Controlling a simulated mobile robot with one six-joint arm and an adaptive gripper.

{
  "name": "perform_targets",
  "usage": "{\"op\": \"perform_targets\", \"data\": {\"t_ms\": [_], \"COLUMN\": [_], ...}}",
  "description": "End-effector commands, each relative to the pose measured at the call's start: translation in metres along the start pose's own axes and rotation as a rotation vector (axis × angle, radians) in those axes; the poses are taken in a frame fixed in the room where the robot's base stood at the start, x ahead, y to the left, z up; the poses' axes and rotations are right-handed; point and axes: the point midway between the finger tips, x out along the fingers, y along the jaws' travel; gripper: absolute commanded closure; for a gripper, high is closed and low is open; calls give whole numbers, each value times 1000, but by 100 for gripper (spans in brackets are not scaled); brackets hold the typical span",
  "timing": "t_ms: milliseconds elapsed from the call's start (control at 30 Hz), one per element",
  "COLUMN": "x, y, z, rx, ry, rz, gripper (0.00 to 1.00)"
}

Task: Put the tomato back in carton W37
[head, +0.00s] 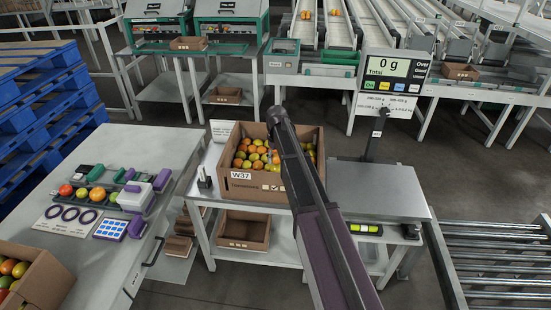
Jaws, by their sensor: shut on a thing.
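Carton W37 (257,181) is an open brown cardboard box on the bench in the middle of the head view, with a white W37 label on its front. It holds several red, orange and green-yellow tomatoes (250,153). My dark arm crosses in front of the carton and covers its middle and part of its right side. My gripper does not show; the arm hides whatever lies behind it.
A scale (375,191) right of the carton has a bare plate; its display (389,68) reads 0 g. The left table (90,245) holds several tomatoes in a row, ring gauges and a tomato box (45,284). A roller conveyor (495,250) stands at right.

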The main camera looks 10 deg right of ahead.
Motion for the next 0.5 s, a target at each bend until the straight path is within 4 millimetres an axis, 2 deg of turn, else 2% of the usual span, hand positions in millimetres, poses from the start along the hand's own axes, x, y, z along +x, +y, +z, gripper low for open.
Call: {"op": "perform_targets", "data": {"t_ms": [267,300,367,400,500], "x": [7,7,6,6,6], "y": [0,0,0,0,0], "z": [0,0,0,0,0], "rx": [0,0,0,0,1], "ry": [0,0,0,0,0], "rz": [0,0,0,0,0], "gripper": [52,23,5,0,0]}}
